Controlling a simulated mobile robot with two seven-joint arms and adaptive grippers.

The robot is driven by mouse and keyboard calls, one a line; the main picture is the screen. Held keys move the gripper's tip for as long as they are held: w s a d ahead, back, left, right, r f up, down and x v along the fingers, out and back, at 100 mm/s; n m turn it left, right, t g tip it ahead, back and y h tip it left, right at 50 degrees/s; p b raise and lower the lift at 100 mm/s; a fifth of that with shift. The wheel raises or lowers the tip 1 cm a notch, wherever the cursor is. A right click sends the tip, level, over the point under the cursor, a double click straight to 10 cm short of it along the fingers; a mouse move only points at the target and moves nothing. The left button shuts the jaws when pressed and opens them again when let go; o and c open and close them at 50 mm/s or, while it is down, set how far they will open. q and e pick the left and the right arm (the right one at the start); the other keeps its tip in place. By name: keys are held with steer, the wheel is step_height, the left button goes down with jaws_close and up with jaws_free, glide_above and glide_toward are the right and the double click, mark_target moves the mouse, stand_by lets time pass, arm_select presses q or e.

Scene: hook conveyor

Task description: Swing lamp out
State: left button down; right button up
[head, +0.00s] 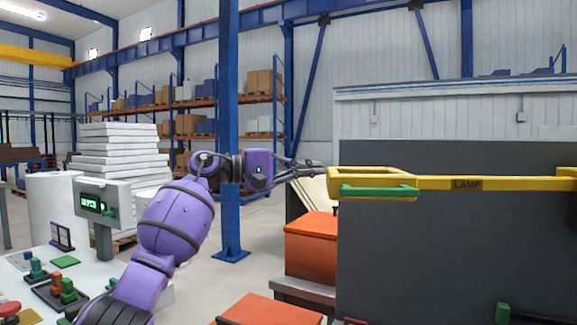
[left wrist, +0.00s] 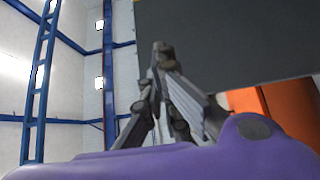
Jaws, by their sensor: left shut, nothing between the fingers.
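The lamp arm (head: 445,183) is a yellow bar marked LAMP that runs level across the front of a dark grey panel. Its left end is an open yellow loop with a green grip (head: 378,192) along its lower side. My left gripper (head: 318,168) points right, its fingertips just left of the loop's end. Whether they touch it I cannot tell. In the left wrist view the left gripper (left wrist: 161,52) is shut and empty, with its fingertips together in front of the dark panel. My right gripper is not in view.
The dark grey panel (head: 455,255) fills the right side. Orange boxes (head: 311,248) stand left of it. A blue column (head: 229,130) rises behind my left arm. A white console (head: 25,275) with buttons and a small screen (head: 100,205) is at the left.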

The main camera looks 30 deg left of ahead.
arm_select(q)
steer(key=s+d, duration=0.2)
steer(key=s, duration=0.1)
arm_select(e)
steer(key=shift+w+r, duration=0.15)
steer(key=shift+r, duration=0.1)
arm_select(q)
steer(key=shift+s, duration=0.2)
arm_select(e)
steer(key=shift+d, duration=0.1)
